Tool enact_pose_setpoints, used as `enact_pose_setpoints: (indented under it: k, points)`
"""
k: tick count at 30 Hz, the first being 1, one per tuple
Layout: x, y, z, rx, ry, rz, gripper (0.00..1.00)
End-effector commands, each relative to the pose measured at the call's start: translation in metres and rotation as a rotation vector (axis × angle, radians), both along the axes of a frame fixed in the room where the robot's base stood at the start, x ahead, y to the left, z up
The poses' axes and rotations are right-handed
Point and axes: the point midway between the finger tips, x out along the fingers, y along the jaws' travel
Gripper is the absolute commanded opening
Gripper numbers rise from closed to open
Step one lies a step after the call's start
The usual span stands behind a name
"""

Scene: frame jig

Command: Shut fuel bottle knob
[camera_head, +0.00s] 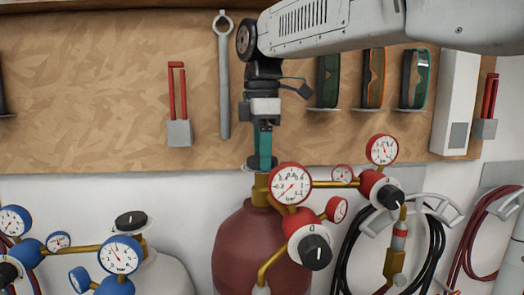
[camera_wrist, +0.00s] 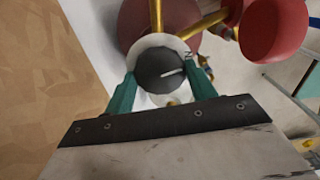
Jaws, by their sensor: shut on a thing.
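The dark round knob (camera_wrist: 160,70) with a pale pointer line sits between the two teal fingers of my gripper (camera_wrist: 163,78) in the wrist view. The fingers touch it on opposite sides. In the head view my gripper (camera_head: 262,160) points straight down onto the top of the red fuel bottle (camera_head: 240,245), where a dark edge of the knob (camera_head: 251,163) shows above the brass valve (camera_head: 261,190). Most of the knob is hidden there by the fingers. The pointer line runs slantwise towards a white rim mark in the wrist view.
A red-rimmed gauge (camera_head: 290,184) and a black regulator knob (camera_head: 315,252) stand close to the right of the valve. A blue-gauge bottle (camera_head: 165,275) stands at the left. A wrench (camera_head: 224,80) and goggles (camera_head: 374,78) hang on the board behind.

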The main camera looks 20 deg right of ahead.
Motion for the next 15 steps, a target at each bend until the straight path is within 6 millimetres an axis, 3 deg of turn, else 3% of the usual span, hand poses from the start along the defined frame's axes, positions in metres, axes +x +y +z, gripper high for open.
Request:
enact_pose_setpoints:
  k: [15]
  points:
    - [0.0002,-0.0001,0.0006,-0.001,-0.002,-0.469,0.33]
